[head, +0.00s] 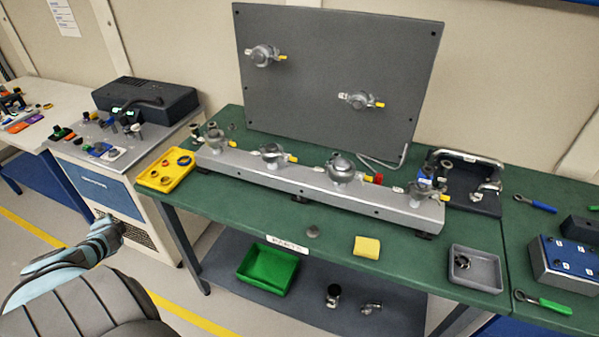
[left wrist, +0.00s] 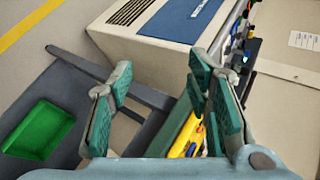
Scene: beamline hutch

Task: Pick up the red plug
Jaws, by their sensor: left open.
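A small red piece (head: 378,178), which looks like the red plug, sits at the right side outlet of the third valve (head: 341,168) on the grey rail (head: 310,186). The other valves on the rail show yellow ends at their outlets. My left gripper (head: 112,232) is low at the left, in front of the side cabinet and well away from the red piece. In the left wrist view its fingers (left wrist: 160,75) are apart with nothing between them. The red piece is not visible in that view. My right gripper is not in view.
A yellow tray (head: 152,180) sits at the green bench's left end. A grey panel (head: 335,75) with two valves stands behind the rail. A yellow cloth-like block (head: 367,247) and a grey tray (head: 477,284) lie in front. A green bin (head: 267,285) is on the lower shelf.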

